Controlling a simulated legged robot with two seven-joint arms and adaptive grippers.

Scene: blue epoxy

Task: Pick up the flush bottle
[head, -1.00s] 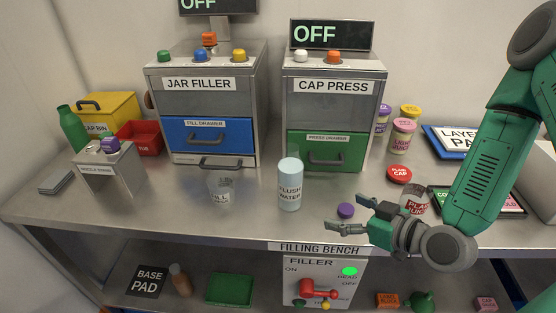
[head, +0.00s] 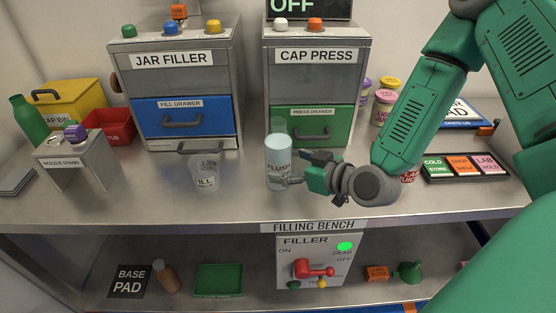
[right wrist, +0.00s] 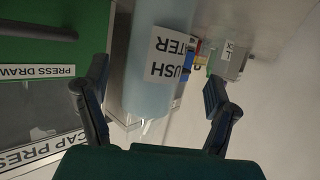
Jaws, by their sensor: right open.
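The flush bottle (head: 279,160) is a light blue cylinder with a clear top and a white label, upright on the steel bench in front of the cap press. My right gripper (head: 296,170) is at its right side in the head view, with fingers reaching toward it. In the right wrist view, the flush bottle (right wrist: 158,75) stands between the two spread fingers of my right gripper (right wrist: 160,108). The fingers are open, with gaps showing beside the bottle. My left gripper is not in view.
A clear fill jar (head: 205,174) stands to the left of the bottle. The cap press (head: 316,90) with its green drawer (head: 336,122) is behind it. The nozzle stand (head: 76,160) is at the left. The bench front between stand and jar is clear.

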